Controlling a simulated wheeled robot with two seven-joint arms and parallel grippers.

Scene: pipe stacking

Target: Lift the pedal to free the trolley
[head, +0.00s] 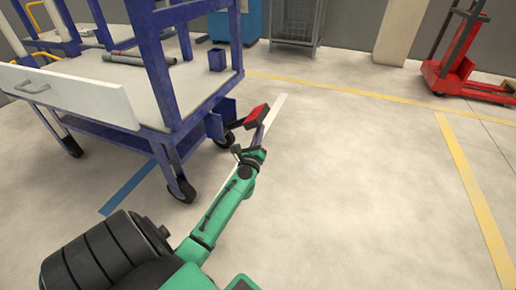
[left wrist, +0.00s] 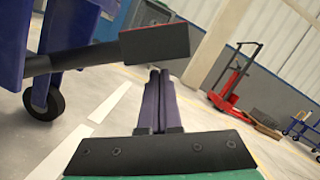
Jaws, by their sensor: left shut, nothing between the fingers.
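The trolley (head: 133,128) is a blue-purple frame with a light deck and dark wheels, at the upper left of the head view. Its pedal (head: 256,115) is a red-topped pad on a dark bar, sticking out from the trolley's right side. In the left wrist view the pedal (left wrist: 154,43) shows across the upper middle, with its bar running left to the trolley. My left gripper (head: 263,133) is beside the pedal. Its purple fingers (left wrist: 160,76) are shut and empty, with tips just below the pad in the wrist picture. Whether they touch it I cannot tell. My right gripper is out of view.
A red pallet jack (head: 462,75) stands at the upper right. A wire cage (head: 296,22) and a pale pillar (head: 399,30) stand at the back. Pipes (head: 150,62) lie on the trolley deck. The floor right of my arm is clear, with yellow lines.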

